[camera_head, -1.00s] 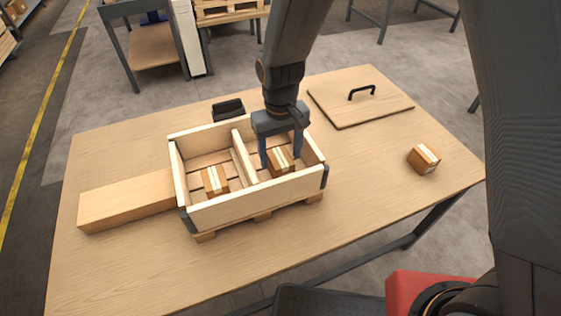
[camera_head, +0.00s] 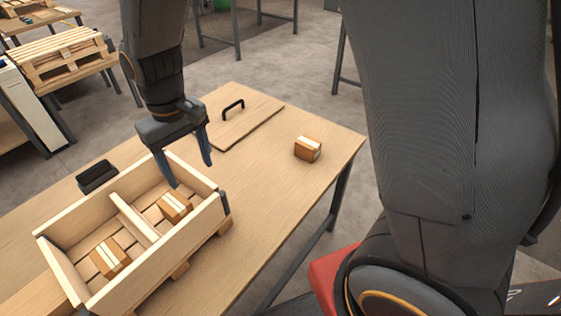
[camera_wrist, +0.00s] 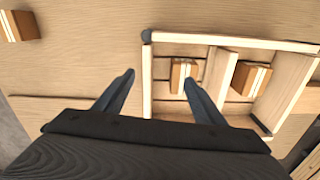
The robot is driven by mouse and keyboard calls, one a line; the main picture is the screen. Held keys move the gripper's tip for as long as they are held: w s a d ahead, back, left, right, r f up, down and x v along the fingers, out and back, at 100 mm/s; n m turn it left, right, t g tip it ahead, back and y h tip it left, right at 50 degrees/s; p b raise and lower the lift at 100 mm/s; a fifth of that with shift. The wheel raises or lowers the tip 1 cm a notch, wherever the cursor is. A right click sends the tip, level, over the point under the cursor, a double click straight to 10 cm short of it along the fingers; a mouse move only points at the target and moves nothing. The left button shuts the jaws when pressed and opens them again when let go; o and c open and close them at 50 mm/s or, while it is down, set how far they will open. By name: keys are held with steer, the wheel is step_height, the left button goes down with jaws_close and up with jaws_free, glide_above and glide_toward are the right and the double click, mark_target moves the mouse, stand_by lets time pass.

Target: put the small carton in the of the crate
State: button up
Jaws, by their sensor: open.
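The wooden crate (camera_head: 141,293) has a divider (camera_head: 134,219) that splits it into two compartments. One small carton (camera_head: 175,206) lies in the right compartment and another carton (camera_head: 110,258) lies in the left one. A third small carton (camera_head: 307,149) lies on the table, right of the crate. My gripper (camera_head: 191,174) is open and empty, above the crate's back right part. In the wrist view, my gripper (camera_wrist: 158,82) has one finger over the table outside the crate wall and one over the right compartment, beside its carton (camera_wrist: 181,76). The loose carton (camera_wrist: 18,26) shows at upper left.
A wooden lid (camera_head: 235,117) with a black handle lies on the table (camera_head: 270,196) behind the crate's right side. A black object (camera_head: 97,176) sits behind the crate. The table is clear between the crate and the loose carton.

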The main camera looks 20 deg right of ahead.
steer(key=s+d+m, duration=0.2)
steer(key=s+d, duration=0.2)
steer(key=d, duration=0.6)
steer(key=s+d+r+m, duration=0.1)
steer(key=s+d+m, duration=0.2)
steer(key=d, duration=0.8)
steer(key=shift+s+d, duration=0.3)
steer(key=shift+s, duration=0.55)
